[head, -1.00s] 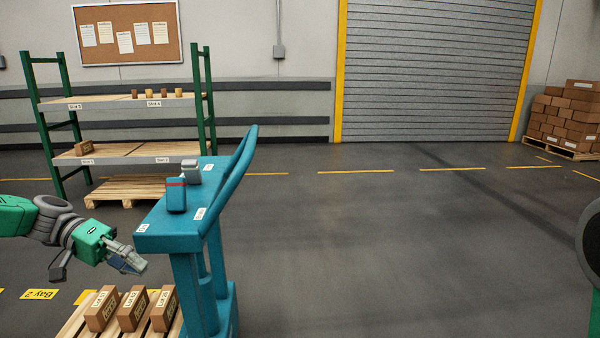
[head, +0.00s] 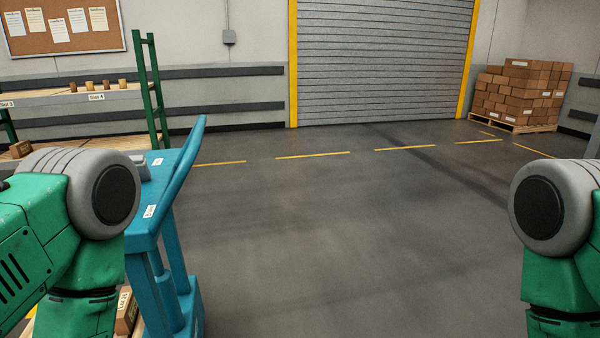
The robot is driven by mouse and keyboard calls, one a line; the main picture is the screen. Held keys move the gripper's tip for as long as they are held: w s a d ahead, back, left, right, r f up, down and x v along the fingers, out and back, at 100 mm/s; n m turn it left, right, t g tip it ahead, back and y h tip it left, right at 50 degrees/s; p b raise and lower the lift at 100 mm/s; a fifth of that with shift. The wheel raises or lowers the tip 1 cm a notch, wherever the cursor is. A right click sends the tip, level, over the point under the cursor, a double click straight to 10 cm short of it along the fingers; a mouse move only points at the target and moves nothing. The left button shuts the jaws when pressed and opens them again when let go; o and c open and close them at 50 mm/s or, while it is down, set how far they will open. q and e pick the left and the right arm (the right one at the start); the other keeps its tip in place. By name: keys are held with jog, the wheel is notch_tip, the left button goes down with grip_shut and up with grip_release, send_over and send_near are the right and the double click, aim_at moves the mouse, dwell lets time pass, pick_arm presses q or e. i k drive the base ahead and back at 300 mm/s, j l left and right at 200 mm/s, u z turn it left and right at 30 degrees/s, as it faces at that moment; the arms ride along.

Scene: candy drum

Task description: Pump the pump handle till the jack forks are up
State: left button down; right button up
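Neither the pump handle nor the jack forks can be made out in the head view. A teal cart (head: 167,280) with a flat top and a tall curved bar (head: 184,170) stands at the lower left. My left arm covers much of its left side. I cannot tell whether the cart belongs to the jack. My arm links fill the left and right edges of the view, and both grippers are out of view.
A brown box (head: 127,313) shows low beside the cart. A green shelf rack (head: 151,90) stands at the back left. Stacked cartons (head: 515,95) sit on a pallet at the back right, beside a roller door (head: 385,60). The middle floor is clear.

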aim_at(168, 156)
jog(key=i+l, duration=0.2)
jog(key=i, duration=0.3)
jog(key=i+l, duration=0.2)
jog(key=i, duration=0.3)
jog(key=i+l, duration=0.2)
jog(key=i, duration=0.25)
jog(key=i+l, duration=0.2)
jog(key=i, duration=0.3)
jog(key=i+l, duration=0.2)
jog(key=i, duration=0.3)
jog(key=i+l, duration=0.2)
jog(key=i, duration=0.3)
jog(key=u, duration=1.35)
jog(key=i+l, duration=0.05)
